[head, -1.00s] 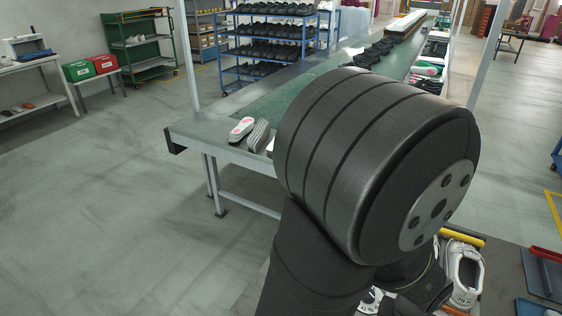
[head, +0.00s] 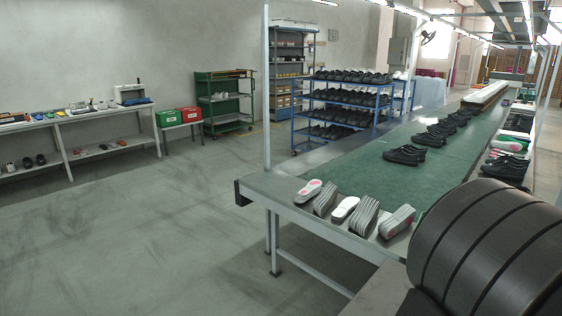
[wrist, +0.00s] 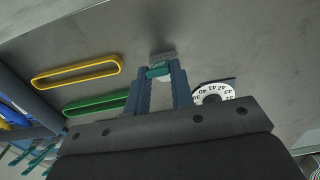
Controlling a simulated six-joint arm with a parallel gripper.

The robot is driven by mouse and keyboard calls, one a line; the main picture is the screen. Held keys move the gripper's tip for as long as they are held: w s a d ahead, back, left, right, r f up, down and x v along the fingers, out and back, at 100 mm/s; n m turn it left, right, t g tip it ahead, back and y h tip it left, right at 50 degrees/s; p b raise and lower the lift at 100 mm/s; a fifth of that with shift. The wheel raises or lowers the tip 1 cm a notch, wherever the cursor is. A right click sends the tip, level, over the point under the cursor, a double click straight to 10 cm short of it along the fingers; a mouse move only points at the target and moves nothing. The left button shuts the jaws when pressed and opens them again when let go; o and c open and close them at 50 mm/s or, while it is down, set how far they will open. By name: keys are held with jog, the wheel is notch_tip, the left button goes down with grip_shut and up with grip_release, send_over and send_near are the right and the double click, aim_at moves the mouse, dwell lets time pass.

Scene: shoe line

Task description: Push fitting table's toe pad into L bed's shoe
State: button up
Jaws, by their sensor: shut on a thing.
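In the wrist view, my gripper (wrist: 161,75) has its two blue fingers shut on a small piece with a teal lower part and a grey top. It looks like the toe pad (wrist: 162,57), seen over the grey surface of the fitting table (wrist: 235,55). I cannot tell whether it touches the surface. The L bed and its shoe do not show in the current frames. In the head view my arm fills the lower right, and my gripper is out of sight.
A yellow loop (wrist: 78,73) and a green loop (wrist: 97,104) lie left of my gripper in the wrist view; a numbered white dial (wrist: 212,93) is at right. In the head view, several shoes and soles line the conveyor (head: 330,215) end. Floor at left is clear.

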jog(key=shift+r, duration=3.05)
